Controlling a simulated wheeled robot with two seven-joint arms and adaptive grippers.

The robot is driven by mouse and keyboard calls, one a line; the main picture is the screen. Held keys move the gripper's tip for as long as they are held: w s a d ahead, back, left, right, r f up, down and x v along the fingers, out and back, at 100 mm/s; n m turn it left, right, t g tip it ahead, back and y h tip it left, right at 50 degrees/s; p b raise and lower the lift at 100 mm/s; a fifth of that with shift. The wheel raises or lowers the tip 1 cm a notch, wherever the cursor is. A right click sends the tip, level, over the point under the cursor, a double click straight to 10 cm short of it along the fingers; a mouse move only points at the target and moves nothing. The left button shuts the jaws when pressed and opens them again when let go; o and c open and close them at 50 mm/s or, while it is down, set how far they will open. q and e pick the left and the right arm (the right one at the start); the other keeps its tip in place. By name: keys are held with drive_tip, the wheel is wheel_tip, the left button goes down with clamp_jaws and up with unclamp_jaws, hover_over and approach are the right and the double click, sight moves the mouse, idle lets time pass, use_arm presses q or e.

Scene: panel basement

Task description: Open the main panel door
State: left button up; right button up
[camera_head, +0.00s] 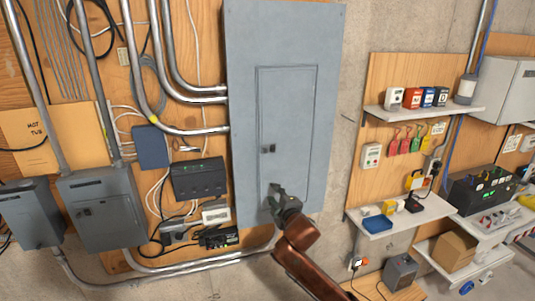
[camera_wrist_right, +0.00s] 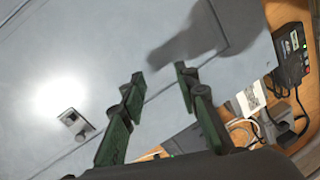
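The main panel is a tall grey metal cabinet (camera_head: 240,60) on the plywood wall. Its door (camera_head: 296,110) is a framed rectangle that looks shut. A small dark latch (camera_head: 268,149) sits at the door's left edge; the latch also shows at lower left in the right wrist view (camera_wrist_right: 76,124). My right gripper (camera_head: 276,192) is in front of the panel's lower part, below the latch. In the right wrist view its two green-sided fingers (camera_wrist_right: 158,82) are spread apart with nothing between them. I cannot tell whether they touch the panel. My left gripper is not in view.
Metal conduits (camera_head: 183,130) run into the panel's left side. A black box (camera_head: 198,179) and smaller grey boxes (camera_head: 105,208) are mounted at left. Shelves with tools (camera_head: 400,215) stand out from the wall at right. A bare concrete strip (camera_head: 347,130) separates panel and shelves.

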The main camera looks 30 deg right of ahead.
sight(266, 152)
drive_tip(key=s+a+r+n+t, duration=0.1)
drive_tip(key=s+r, duration=0.1)
drive_tip(key=r, duration=0.6)
drive_tip(key=s+a+r+n+t, duration=0.1)
drive_tip(key=s+a+r, duration=0.1)
drive_tip(key=r, duration=0.5)
drive_tip(key=shift+t, duration=0.3)
drive_tip(key=p+x, duration=0.2)
drive_tip(key=x, duration=0.5)
drive_tip(key=shift+s+d+r, duration=0.1)
drive_tip(key=shift+d+r, duration=0.05)
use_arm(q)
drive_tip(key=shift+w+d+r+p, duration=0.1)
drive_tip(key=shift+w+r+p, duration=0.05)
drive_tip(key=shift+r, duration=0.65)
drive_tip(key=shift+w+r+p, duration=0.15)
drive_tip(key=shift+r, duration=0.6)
use_arm(e)
drive_tip(key=shift+w+d, duration=0.1)
drive_tip(key=shift+w, duration=0.3)
drive_tip(key=shift+c, duration=0.3)
clamp_jaws()
